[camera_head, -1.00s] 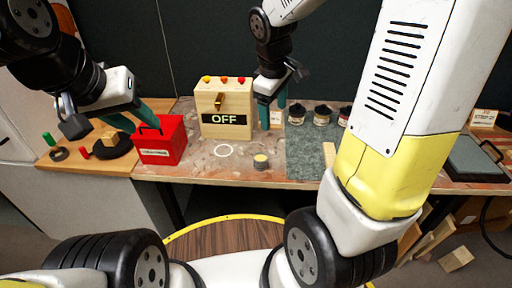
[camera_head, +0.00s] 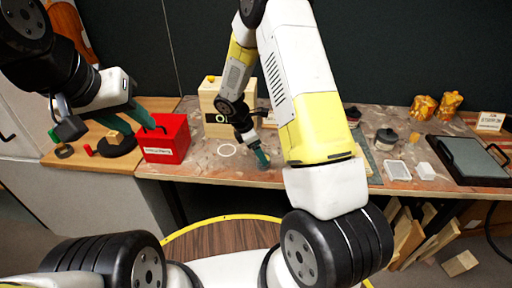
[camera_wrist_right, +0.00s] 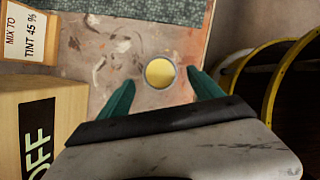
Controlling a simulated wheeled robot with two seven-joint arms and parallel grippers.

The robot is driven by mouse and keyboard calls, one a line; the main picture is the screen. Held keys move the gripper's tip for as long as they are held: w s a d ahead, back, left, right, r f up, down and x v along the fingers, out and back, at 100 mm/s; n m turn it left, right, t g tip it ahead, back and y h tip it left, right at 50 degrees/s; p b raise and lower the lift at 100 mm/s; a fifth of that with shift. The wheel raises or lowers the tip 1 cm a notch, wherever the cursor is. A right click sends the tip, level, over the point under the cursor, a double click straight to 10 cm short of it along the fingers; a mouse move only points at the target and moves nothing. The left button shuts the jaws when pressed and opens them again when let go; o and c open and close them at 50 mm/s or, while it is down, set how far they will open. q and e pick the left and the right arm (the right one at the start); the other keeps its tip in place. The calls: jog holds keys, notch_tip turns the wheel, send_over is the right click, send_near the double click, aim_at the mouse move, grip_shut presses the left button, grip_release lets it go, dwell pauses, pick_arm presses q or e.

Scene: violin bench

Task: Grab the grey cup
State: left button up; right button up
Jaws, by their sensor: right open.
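The grey cup (camera_wrist_right: 160,74) stands upright on the bench in the right wrist view, seen from above, with a round yellow inside and a grey rim. In the head view my right gripper covers the cup's place. My right gripper (camera_head: 262,158) is low over the bench in front of the OFF box. In the right wrist view its green fingers (camera_wrist_right: 162,88) are open and empty, with the cup ahead between their tips; no contact shows. My left gripper (camera_head: 136,115) has its green fingers apart beside the red box.
The wooden OFF box (camera_head: 208,98) stands behind my right gripper. The red box (camera_head: 165,145) is to the left.

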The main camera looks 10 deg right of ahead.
jog(key=x, duration=0.4)
jog(key=shift+d+f, duration=0.15)
jog(key=c, duration=1.6)
